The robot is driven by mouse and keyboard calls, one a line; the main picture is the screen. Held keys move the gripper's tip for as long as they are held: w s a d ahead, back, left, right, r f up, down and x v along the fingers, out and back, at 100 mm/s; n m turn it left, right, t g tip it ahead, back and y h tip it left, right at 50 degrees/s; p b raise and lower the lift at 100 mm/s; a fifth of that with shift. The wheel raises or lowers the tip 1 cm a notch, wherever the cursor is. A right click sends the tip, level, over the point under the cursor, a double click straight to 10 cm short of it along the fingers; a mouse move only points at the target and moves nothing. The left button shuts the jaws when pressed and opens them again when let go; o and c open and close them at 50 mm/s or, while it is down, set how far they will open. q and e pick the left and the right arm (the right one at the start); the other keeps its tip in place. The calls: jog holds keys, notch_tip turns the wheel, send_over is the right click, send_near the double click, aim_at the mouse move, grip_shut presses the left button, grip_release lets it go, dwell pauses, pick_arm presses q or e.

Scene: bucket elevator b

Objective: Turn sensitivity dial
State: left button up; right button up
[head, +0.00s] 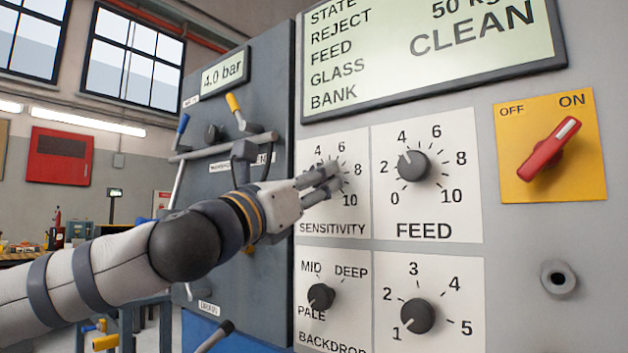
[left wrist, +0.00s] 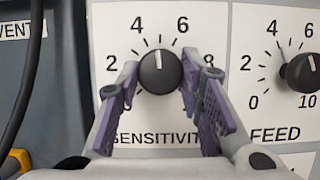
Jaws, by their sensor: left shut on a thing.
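The sensitivity dial (left wrist: 160,74) is a round black knob on a white plate (head: 330,228) marked SENSITIVITY. In the left wrist view its white pointer line points almost straight up, between 4 and 6. My left gripper (head: 326,178) reaches the dial from the left, and its purple-padded fingers stand on either side of the knob, shut on it. In the head view the fingers hide the dial. My right gripper is in neither view.
The feed dial (head: 413,165) sits just right of the sensitivity plate. The backdrop dial (head: 321,297) and another numbered dial (head: 417,316) are below. A red switch (head: 549,157) points to ON. Levers and a bar (head: 213,147) stand left of my wrist.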

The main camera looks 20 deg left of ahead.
pick_arm(q)
jog(key=shift+m, duration=0.3)
jog(key=m+g+h, duration=0.1)
jog(key=m, duration=0.2)
jog(key=m+g+h+p, duration=0.1)
jog(key=m+h, duration=0.1)
jog(key=m, duration=0.2)
jog(key=m+g+h+p, duration=0.1)
jog(key=m, duration=0.2)
jog(key=shift+a+r+h, duration=0.2)
jog(key=shift+r+h, duration=0.05)
jog(key=shift+h, duration=0.15)
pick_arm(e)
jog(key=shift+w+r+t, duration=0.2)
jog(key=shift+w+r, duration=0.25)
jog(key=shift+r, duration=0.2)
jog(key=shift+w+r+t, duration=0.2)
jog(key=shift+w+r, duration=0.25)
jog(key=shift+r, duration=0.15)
pick_arm(q)
jog(key=shift+f+m, duration=0.1)
jog(key=shift+m, duration=0.5)
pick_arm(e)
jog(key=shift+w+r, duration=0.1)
pick_arm(q)
jog(key=o, duration=1.2)
jog(key=shift+c, duration=0.2)
